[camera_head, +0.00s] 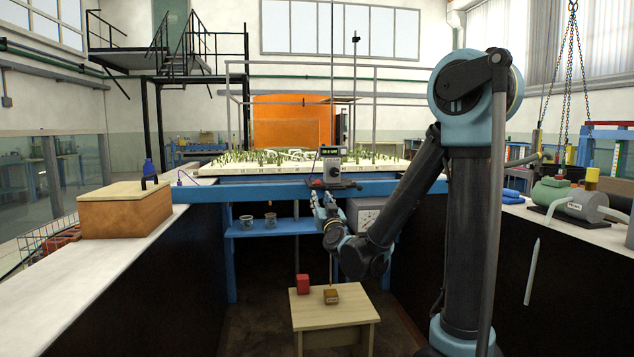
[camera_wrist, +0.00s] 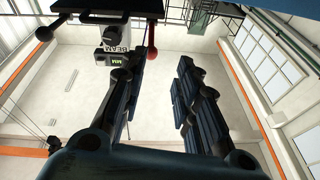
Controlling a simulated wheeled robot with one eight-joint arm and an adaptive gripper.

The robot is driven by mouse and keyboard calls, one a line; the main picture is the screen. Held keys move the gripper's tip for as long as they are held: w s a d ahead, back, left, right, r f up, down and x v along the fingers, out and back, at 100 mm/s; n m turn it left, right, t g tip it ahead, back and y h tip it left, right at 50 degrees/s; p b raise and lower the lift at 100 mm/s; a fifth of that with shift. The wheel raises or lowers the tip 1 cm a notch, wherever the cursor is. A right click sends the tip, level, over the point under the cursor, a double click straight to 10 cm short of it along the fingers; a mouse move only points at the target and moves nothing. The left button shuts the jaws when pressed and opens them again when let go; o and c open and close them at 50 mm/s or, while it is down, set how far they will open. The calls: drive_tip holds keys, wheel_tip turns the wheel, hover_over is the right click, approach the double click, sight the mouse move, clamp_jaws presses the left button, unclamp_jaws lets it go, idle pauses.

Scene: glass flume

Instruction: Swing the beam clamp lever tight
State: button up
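A grey instrument with a lit green display (camera_head: 331,168) stands on the blue cross beam (camera_head: 270,189). It also shows in the wrist view (camera_wrist: 113,42), beneath a dark plate or beam. A red-knobbed lever (camera_wrist: 152,50) hangs from that dark edge in the wrist view, and a black ball-ended rod (camera_wrist: 45,33) sticks out to its left. My gripper (camera_head: 326,203) is just below and in front of the beam near the instrument. In the wrist view my gripper (camera_wrist: 156,72) is open, and the red knob appears between its fingertips. I cannot tell whether they touch it.
A blue shelf (camera_head: 285,228) with two cups is behind to the left. White-topped walls flank the dark channel, with a wooden box (camera_head: 125,212) on the left one.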

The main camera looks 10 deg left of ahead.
sight(316, 184)
drive_tip(key=w+a+r+m+t+h, duration=0.1)
drive_tip(key=w+r, duration=0.1)
drive_tip(key=w, duration=0.6)
drive_tip(key=w+a+r+m+t+h, duration=0.1)
drive_tip(key=w+a+r+m+h, duration=0.1)
drive_tip(key=w, duration=0.6)
drive_tip(key=shift+a+r+h, duration=0.2)
drive_tip(key=shift+r+h, duration=0.1)
drive_tip(key=shift+r, duration=0.35)
clamp_jaws()
